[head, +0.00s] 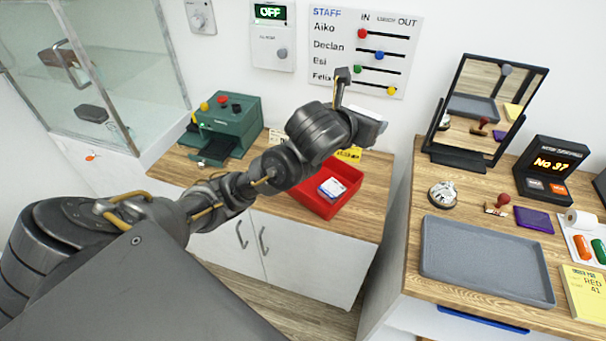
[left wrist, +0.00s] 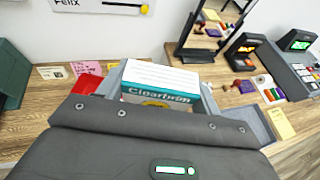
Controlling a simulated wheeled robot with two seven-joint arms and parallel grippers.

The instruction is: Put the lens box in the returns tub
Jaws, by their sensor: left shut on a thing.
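My left gripper (head: 362,106) is shut on a lens box (left wrist: 160,80), white on top with a teal lettered front, held between the two grey fingers in the left wrist view (left wrist: 160,92). In the head view the box (head: 370,114) shows only as a pale edge beyond the wrist, held above the counter. A red open tub (head: 352,197) stands on the wooden counter below the gripper, with a small blue and white box (head: 332,188) inside. A red corner of the tub (left wrist: 86,84) shows left of the held box in the left wrist view. My right gripper is not in view.
A green machine (head: 228,128) stands left on the same counter. The right counter holds a grey tray (head: 485,262), a mirror (head: 487,105), a number display (head: 545,165), a stamp (head: 502,200) and a purple pad (head: 534,219). A glass case (head: 120,65) stands at the left.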

